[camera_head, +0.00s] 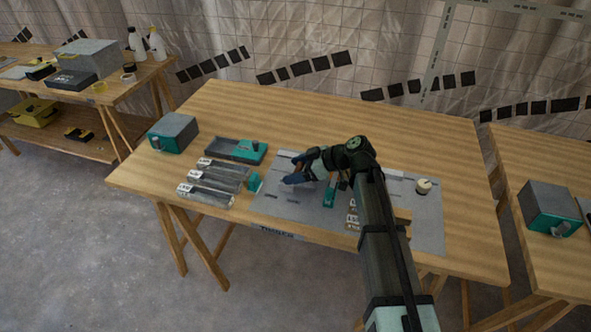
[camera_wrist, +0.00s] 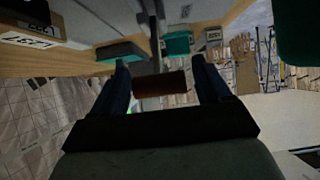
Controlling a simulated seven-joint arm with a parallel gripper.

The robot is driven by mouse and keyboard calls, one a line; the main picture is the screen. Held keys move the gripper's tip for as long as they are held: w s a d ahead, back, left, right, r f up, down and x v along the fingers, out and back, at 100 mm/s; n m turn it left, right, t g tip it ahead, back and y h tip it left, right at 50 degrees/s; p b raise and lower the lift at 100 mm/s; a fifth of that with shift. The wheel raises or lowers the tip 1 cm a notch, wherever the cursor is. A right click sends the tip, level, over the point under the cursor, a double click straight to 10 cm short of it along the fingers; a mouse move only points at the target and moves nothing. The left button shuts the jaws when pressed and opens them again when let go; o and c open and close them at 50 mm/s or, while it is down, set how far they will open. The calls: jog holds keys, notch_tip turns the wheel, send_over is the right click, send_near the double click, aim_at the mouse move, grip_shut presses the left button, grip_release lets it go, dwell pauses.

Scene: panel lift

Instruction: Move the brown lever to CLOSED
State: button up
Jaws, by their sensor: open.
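The brown lever handle (camera_wrist: 160,84) shows in the wrist view as a short brown bar, between my two blue fingers in the picture, with gaps at both sides. A thin metal rod (camera_wrist: 154,35) shows above it. In the head view a small brown piece (camera_head: 333,179) stands by a teal block (camera_head: 329,196) on the grey mat, partly behind my arm. My gripper (camera_head: 297,177) is open over the mat; its fingers also show in the wrist view (camera_wrist: 160,60). I cannot tell whether a finger touches the handle. No CLOSED marking is readable.
The grey mat (camera_head: 270,207) lies on the wooden table (camera_head: 285,115). Left of it are labelled clear trays (camera_head: 207,194), a dark and teal tray (camera_head: 235,150) and a grey-teal box (camera_head: 173,132). A white round knob (camera_head: 423,186) stands at right. The table's back is clear.

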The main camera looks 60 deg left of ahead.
jog(key=v, duration=1.3)
jog(key=shift+w+d, duration=0.15)
jog(key=shift+w, duration=0.05)
